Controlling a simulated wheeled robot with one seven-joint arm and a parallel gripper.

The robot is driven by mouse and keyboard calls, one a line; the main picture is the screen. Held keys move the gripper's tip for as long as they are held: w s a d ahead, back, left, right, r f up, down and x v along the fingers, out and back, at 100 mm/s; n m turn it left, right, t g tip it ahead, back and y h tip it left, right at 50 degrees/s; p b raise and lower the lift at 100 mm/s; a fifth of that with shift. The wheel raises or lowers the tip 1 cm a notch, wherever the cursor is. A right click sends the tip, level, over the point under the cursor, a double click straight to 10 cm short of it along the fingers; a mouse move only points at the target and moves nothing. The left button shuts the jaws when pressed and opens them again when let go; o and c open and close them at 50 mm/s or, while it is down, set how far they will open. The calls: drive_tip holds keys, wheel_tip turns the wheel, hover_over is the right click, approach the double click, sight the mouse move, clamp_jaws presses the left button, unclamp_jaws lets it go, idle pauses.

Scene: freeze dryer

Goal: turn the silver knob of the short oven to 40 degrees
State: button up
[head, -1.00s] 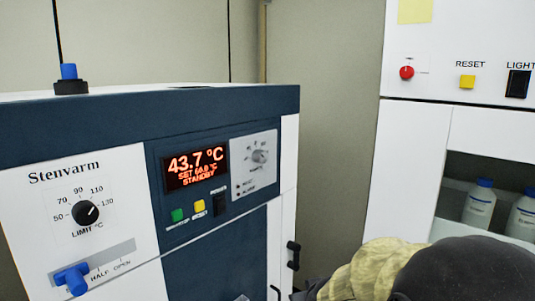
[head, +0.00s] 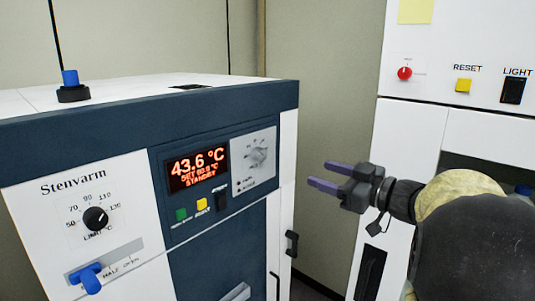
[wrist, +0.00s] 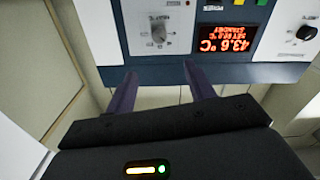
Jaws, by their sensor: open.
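The short oven (head: 90,135) is a white and dark blue cabinet marked Stenvarm. Its silver knob (head: 258,156) sits on a light grey dial plate right of the red display (head: 197,167), which reads 43.6 °C and STANDBY, with a smaller set line. The same knob (wrist: 159,34) shows in the wrist view, upside down, ahead of my fingers. My gripper (head: 318,175), with two purple fingers, is open and empty. It is right of the knob in the head view, apart from it. In the wrist view the fingertips (wrist: 160,70) lie to either side below the knob.
A black limit knob (head: 95,219) and a blue lever (head: 88,278) are on the oven's left panel. Green (head: 181,214) and yellow (head: 202,204) buttons lie under the display. A white cabinet (head: 410,150) with a red knob (head: 404,73) stands at right.

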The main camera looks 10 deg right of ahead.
sight(263, 155)
drive_tip(key=shift+w+a, duration=0.1)
drive_tip(key=shift+w, duration=0.05)
drive_tip(key=p+x, duration=0.6)
drive_tip(key=x, duration=1)
drive_tip(key=shift+w+a, duration=0.1)
drive_tip(key=shift+w+a+f+p, duration=0.1)
drive_tip(key=shift+w+a+p, duration=0.2)
drive_tip(key=shift+w, duration=0.15)
drive_tip(key=shift+s, duration=0.1)
drive_tip(key=shift+c, duration=0.6)
drive_tip(key=c, duration=0.9)
drive_tip(key=shift+o, duration=0.2)
